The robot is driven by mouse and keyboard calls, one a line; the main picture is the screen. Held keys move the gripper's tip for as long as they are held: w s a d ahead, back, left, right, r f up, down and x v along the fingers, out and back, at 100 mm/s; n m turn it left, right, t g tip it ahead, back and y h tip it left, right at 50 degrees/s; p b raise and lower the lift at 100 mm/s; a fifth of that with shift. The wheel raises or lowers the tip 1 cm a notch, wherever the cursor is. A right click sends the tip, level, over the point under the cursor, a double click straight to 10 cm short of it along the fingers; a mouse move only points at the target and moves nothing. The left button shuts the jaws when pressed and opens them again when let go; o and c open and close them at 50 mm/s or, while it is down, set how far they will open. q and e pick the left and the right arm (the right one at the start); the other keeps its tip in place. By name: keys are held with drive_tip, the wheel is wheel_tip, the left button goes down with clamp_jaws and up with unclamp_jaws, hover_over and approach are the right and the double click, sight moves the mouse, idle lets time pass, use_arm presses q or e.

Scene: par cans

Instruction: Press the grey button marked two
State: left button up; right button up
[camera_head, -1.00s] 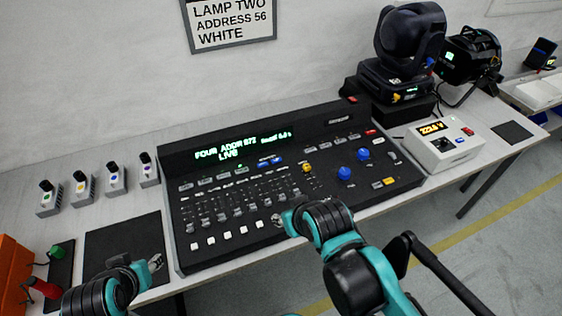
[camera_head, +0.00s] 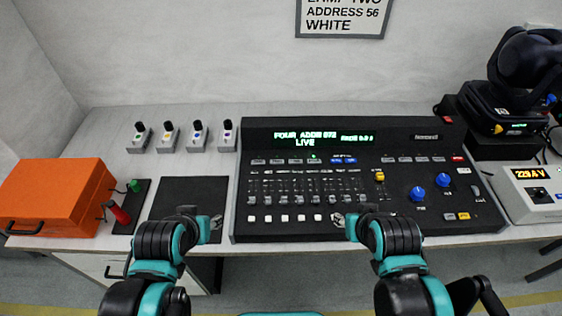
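A black lighting console (camera_head: 300,232) lies on the table, its green display (camera_head: 318,138) reading "FOUR ADDR 072 LIVE". A row of grey buttons (camera_head: 277,161) runs under the display's left part; their marks are too small to read, so I cannot tell which is two. Grey buttons (camera_head: 405,159) also show further right. My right gripper (camera_head: 338,219) is at the console's front edge, just right of the white buttons (camera_head: 285,218). My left gripper (camera_head: 216,222) is over the right side of a black mat, left of the console. Both fingertips are too small to judge.
An orange case (camera_head: 55,190) and red and green handles (camera_head: 121,214) stand at the left. Several small switch boxes (camera_head: 168,140) stand behind the mat (camera_head: 168,200). A white meter box (camera_head: 530,205) and black lamp (camera_head: 525,70) are at the right.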

use_arm(q)
drive_tip(key=shift+c, duration=0.3)
clamp_jaws()
idle(1.3)
